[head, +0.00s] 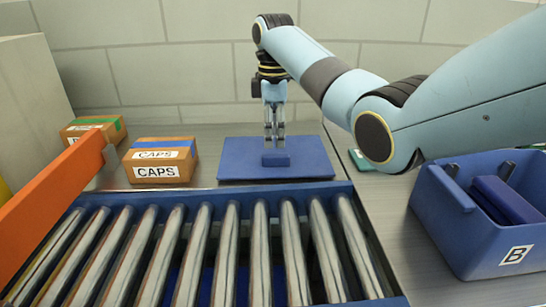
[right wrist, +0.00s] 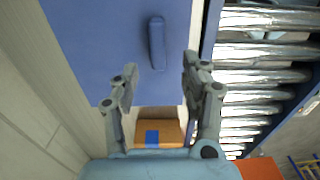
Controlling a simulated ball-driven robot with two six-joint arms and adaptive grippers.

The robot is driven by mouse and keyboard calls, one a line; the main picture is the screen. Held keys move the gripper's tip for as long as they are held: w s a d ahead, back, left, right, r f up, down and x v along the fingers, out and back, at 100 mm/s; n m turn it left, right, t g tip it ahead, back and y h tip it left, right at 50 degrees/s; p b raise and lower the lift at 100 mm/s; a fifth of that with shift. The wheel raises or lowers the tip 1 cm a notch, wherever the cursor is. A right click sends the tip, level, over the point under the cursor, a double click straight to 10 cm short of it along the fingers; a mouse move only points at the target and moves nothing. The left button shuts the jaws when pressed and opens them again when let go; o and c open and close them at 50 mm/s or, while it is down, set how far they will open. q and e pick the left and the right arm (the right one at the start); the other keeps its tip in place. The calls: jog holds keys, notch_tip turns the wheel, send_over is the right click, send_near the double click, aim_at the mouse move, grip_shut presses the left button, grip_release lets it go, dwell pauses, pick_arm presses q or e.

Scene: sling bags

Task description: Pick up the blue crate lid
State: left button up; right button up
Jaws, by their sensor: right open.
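The blue crate lid (head: 310,170) lies flat on the grey surface behind the roller conveyor. A raised block handle (head: 276,159) stands near its middle. My right gripper (head: 275,143) points straight down, just above the handle in the head view. In the right wrist view, the lid (right wrist: 95,45) fills the upper left and its handle (right wrist: 156,43) lies beyond my right gripper's fingertips (right wrist: 158,72). The fingers are apart with nothing between them. Whether they touch the handle cannot be told. My left gripper is not in view.
A roller conveyor (head: 205,250) fills the front, with an orange rail (head: 60,190) on its left. Two boxes stand left of the lid, the nearer marked CAPS (head: 160,160). A blue crate marked B (head: 455,225) stands at right, holding a dark blue item. A wall stands behind.

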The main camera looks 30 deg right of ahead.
aim_at(276, 154)
jog(key=shift+f, duration=0.8)
jog(key=f, duration=0.5)
jog(key=shift+d, duration=0.25)
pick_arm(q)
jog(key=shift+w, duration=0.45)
pick_arm(e)
grip_shut()
